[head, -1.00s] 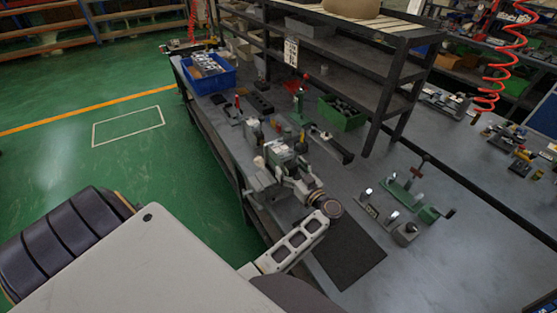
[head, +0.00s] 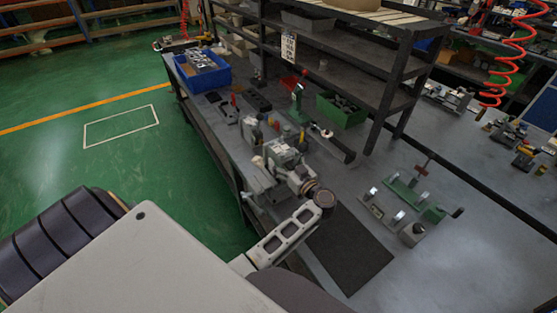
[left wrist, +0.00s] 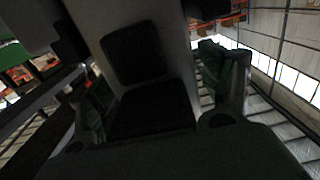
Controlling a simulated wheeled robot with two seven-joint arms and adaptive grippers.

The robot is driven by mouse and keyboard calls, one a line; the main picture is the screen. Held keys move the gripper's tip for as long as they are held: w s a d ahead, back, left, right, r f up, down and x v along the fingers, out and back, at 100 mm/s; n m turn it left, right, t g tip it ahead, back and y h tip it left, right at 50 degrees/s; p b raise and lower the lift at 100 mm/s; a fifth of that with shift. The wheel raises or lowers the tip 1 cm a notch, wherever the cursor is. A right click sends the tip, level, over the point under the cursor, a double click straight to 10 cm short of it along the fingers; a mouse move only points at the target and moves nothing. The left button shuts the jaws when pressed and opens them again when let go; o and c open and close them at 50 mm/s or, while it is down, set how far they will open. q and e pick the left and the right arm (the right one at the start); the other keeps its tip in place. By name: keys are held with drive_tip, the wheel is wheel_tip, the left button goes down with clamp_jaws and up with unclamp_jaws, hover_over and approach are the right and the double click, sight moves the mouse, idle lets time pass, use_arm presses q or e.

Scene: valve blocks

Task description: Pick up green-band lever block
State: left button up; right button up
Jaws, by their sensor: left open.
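My left gripper (head: 264,172) is over the near part of the workbench, below the small valve blocks in the head view. It is open, and I see nothing between its fingers. Small grey blocks with coloured parts (head: 252,124) stand just beyond it. I cannot make out which one is the green-band lever block; my wrist and gripper may hide part of the group. The left wrist view shows my dark gripper body (left wrist: 150,85) up close, with no block that I can make out. My right gripper is not in view.
A blue bin (head: 218,80) stands at the bench's far left, a green bin (head: 343,117) by the shelf rack (head: 385,90). A green fixture (head: 432,213) stands to the right. A dark mat (head: 350,258) lies bare in front. Green floor (head: 110,170) is clear at left.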

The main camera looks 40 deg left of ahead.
use_arm(q)
drive_tip(key=shift+s+d+r, duration=0.1)
drive_tip(key=shift+d+r, duration=0.05)
drive_tip(key=shift+c, duration=0.3)
drive_tip(key=c, duration=1.4)
clamp_jaws()
drive_tip(key=shift+r, duration=0.15)
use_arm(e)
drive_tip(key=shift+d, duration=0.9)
